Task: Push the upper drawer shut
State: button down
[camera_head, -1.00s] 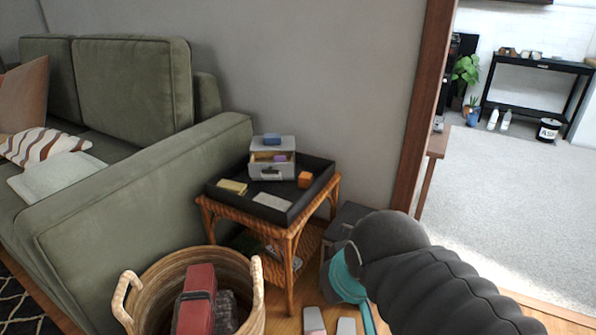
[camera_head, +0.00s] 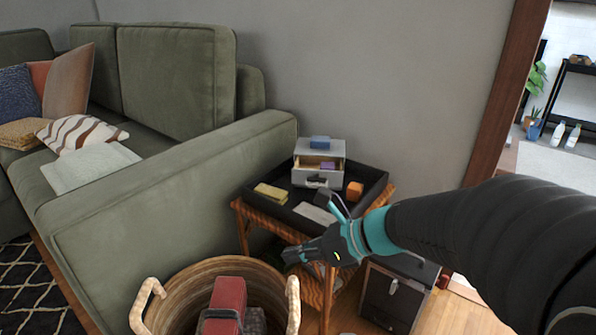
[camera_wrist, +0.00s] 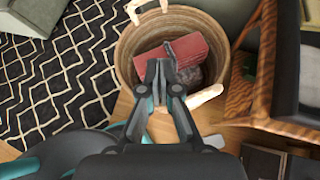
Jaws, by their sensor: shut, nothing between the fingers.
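A small grey drawer box (camera_head: 338,149) stands on a black tray on the wicker side table. Its upper drawer (camera_head: 300,179) sticks out towards me, with a dark handle on its front and a purple thing (camera_head: 328,165) inside. My gripper (camera_head: 288,256) is shut and empty. It is in front of and below the tray, near the basket's rim, and apart from the drawer. In the wrist view the gripper (camera_wrist: 163,68) points over the basket; the drawer does not show there.
The black tray (camera_head: 373,192) also holds a yellow block (camera_head: 270,192), an orange block (camera_head: 354,190) and a light flat piece. A blue block (camera_head: 320,142) sits on the box. The wicker basket (camera_head: 180,295) stands before the table. The green sofa (camera_head: 170,190) borders it on the left.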

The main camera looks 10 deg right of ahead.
jog(key=w+d+f+m+t+y+b, duration=0.2)
jog(key=w+d+m+t, duration=0.3)
jog(key=w+m, duration=0.6)
jog(key=m+t+h+b, duration=0.2)
jog(key=m+t+h, duration=0.3)
jog(key=m, duration=0.8)
send_near(313, 180)
jog(key=w+a+f+t+y, duration=0.1)
jog(key=w+a+f, duration=0.1)
jog(key=w+a, duration=0.15)
jog(key=shift+w+d+r, duration=0.15)
jog(key=shift+w+d, duration=0.05)
jog(key=shift+w, duration=0.3)
jog(key=shift+w+d+r, duration=0.15)
jog(key=shift+w, duration=0.35)
